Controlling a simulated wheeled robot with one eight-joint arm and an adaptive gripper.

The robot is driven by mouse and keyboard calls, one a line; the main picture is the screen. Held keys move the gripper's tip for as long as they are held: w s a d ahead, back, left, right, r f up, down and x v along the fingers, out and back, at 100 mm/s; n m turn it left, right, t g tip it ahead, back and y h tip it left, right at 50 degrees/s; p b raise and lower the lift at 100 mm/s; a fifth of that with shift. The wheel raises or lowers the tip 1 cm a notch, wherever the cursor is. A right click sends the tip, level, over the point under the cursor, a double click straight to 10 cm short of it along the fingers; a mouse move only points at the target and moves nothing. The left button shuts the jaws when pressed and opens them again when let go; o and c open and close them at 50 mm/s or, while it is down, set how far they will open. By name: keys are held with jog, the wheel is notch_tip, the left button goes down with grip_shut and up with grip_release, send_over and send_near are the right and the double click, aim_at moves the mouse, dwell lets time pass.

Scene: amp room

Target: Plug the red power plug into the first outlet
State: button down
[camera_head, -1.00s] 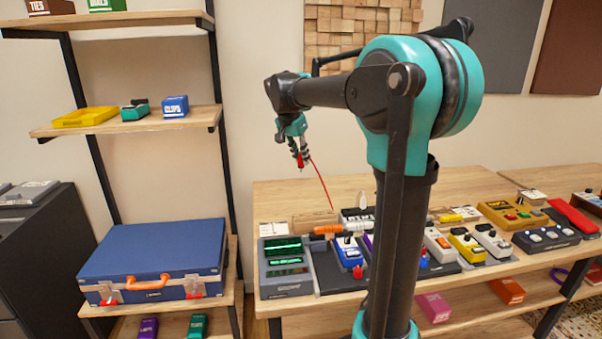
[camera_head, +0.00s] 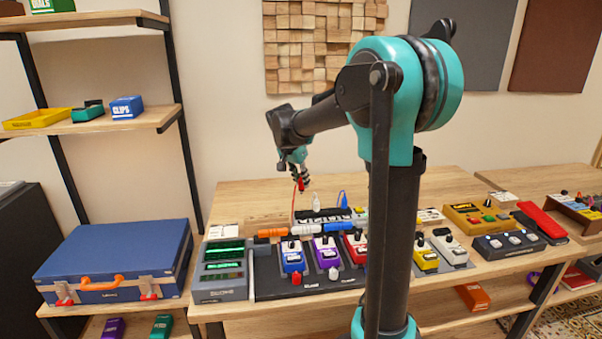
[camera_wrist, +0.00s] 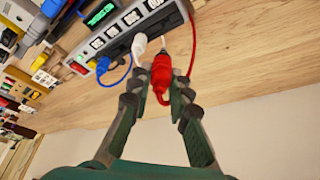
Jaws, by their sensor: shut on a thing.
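My gripper (camera_head: 299,182) is shut on the red power plug (camera_wrist: 162,72), which is held in the air above the table. In the wrist view, the plug sits between the fingertips of my gripper (camera_wrist: 160,86), with its pale prong end pointing toward the power strip. A thin red cord trails from it. The grey power strip (camera_wrist: 118,38) has a row of dark outlets with white labels, and the plug appears apart from it. A white plug (camera_wrist: 139,45) and a blue plug (camera_wrist: 102,65) are at the strip. I cannot tell which outlet is first.
The wooden table (camera_head: 240,200) carries several coloured pedals, including a blue one (camera_head: 292,257) and a purple one (camera_head: 326,252), in front of the strip. A grey unit (camera_head: 221,270) stands at left. Bare wood lies behind the strip. A blue case (camera_head: 115,260) is further left.

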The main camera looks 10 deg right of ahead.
jog(key=shift+d+f, duration=0.15)
jog(key=shift+f, duration=3.35)
jog(key=shift+f, duration=1)
jog(key=c, duration=1.3)
grip_release()
jog(key=shift+c, duration=0.2)
jog(key=shift+o, duration=0.4)
jog(key=o, duration=0.3)
jog(key=shift+r, duration=3.5)
